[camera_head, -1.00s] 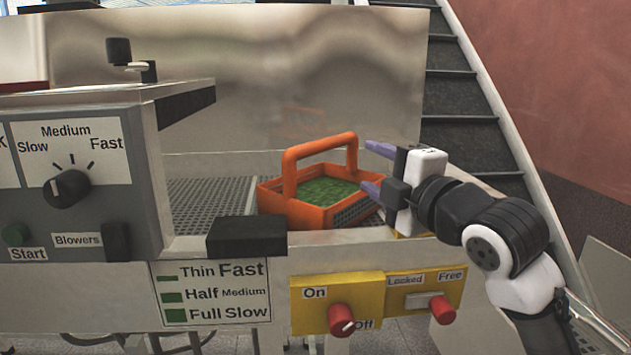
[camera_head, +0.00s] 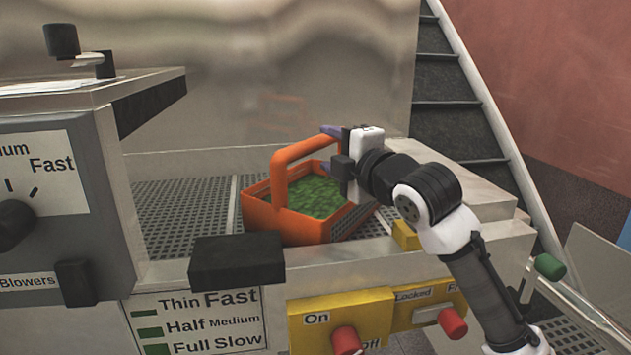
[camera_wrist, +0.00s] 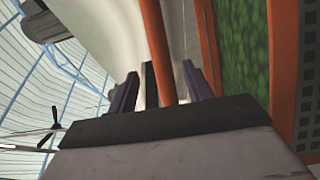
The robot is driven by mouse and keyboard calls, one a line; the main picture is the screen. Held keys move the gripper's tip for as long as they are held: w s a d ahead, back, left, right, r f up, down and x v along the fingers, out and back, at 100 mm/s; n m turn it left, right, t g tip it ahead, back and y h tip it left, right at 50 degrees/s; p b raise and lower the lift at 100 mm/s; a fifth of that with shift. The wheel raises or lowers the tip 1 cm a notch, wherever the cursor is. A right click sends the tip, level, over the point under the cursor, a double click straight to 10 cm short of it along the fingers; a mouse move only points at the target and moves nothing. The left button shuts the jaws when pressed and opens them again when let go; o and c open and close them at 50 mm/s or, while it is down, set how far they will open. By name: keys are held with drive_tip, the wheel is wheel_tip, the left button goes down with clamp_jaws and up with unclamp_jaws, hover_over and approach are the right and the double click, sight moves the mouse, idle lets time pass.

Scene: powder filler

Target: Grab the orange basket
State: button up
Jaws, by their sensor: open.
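The orange basket (camera_head: 300,229) holds green stuff and stands on a perforated metal deck, its arched handle (camera_head: 280,182) upright. My gripper (camera_head: 329,149) is open at the upper right part of the handle, its purple fingers pointing left. In the wrist view, the orange handle (camera_wrist: 158,45) runs between the two open fingers of my gripper (camera_wrist: 160,78), apparently with a gap on either side. The basket's orange rim (camera_wrist: 283,75) and the green contents show at the right there. My gripper hides the handle's right end in the head view.
A grey control box (camera_head: 60,205) stands left of the basket. A black block (camera_head: 237,260) sits on the deck's front edge. Below it is a yellow switch panel (camera_head: 335,310) with red knobs. A metal wall rises behind; stairs (camera_head: 450,100) are at the right.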

sight(320, 145)
drive_tip(key=shift+p+x, duration=1.15)
drive_tip(key=shift+x, duration=1.85)
drive_tip(key=shift+d+f, duration=0.1)
drive_tip(key=shift+d, duration=0.05)
clamp_jaws()
